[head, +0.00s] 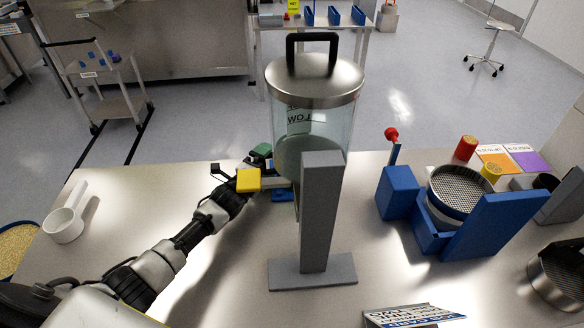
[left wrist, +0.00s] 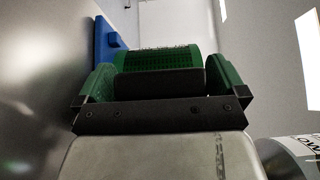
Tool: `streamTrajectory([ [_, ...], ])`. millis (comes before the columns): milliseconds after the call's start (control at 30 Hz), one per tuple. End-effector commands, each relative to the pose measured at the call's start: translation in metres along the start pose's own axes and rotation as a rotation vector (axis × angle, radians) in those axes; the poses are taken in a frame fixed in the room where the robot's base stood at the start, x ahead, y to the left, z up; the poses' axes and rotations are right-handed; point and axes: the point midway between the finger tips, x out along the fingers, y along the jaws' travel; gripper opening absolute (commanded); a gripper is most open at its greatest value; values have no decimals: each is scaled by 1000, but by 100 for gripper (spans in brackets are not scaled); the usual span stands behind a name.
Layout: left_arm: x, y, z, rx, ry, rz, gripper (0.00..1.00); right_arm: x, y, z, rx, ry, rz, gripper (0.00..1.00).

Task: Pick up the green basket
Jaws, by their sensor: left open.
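The green basket (left wrist: 158,60) shows in the left wrist view as a dark green mesh body straight ahead of my left gripper (left wrist: 158,80). The two green fingers stand apart, one on each side of the basket's near part. I cannot tell whether either finger touches it. A blue piece (left wrist: 103,42) sits beside the basket on the table side. In the head view my left gripper (head: 272,168) reaches in at the left of the glass vessel (head: 318,118). The basket cannot be made out there, behind the gripper and vessel. My right gripper is not in view.
The vessel has a steel lid with a black handle and stands behind a grey post (head: 320,215). A blue holder with a round sieve (head: 460,192) is to the right. A white scoop (head: 65,222) lies at the left. The table's front left is clear.

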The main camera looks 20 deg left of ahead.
Motion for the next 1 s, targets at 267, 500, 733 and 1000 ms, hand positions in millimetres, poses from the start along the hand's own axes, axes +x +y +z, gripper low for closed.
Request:
streamTrajectory([
  [267,0,0,0,0,0,-1,66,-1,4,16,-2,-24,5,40],
  [500,0,-2,0,-1,1,-5,41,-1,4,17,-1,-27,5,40],
  [733,0,-4,0,0,1,-5,41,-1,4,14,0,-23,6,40],
  [1000,0,-36,0,2,2,-10,41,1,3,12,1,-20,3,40],
])
